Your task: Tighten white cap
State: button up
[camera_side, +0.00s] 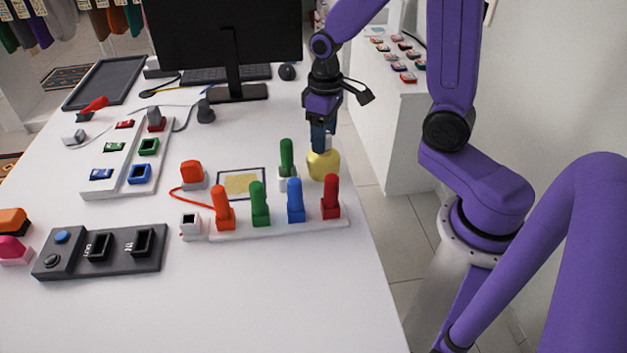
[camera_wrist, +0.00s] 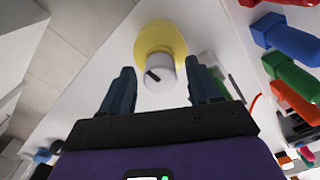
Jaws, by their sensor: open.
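The white cap (camera_wrist: 160,73) sits on top of a yellow bottle (camera_wrist: 158,38) and carries a short dark mark. In the side view the yellow bottle (camera_side: 323,164) stands upright near the right edge of the table, and the cap (camera_side: 327,142) is partly hidden behind my fingers. My gripper (camera_wrist: 163,88) points down at the cap, with its two dark fingers apart, one to each side of the cap in the wrist view. The gripper (camera_side: 322,140) is open and empty. I cannot tell whether a finger touches the cap.
A white rack with orange, green, blue and red pegs (camera_side: 330,197) stands in front of the bottle. A green-topped piece (camera_side: 287,160) stands close to its left. A monitor (camera_side: 228,40) is behind. The table's right edge is near, and its front is clear.

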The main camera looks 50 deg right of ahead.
jog(key=c, duration=1.1)
jog(key=m, duration=0.3)
jog(key=shift+m, duration=0.4)
jog(key=m, duration=0.9)
jog(key=shift+m, duration=0.4)
jog(key=m, duration=0.3)
jog(key=shift+m, duration=0.4)
jog(key=o, duration=1.2)
jog(key=shift+c, duration=0.5)
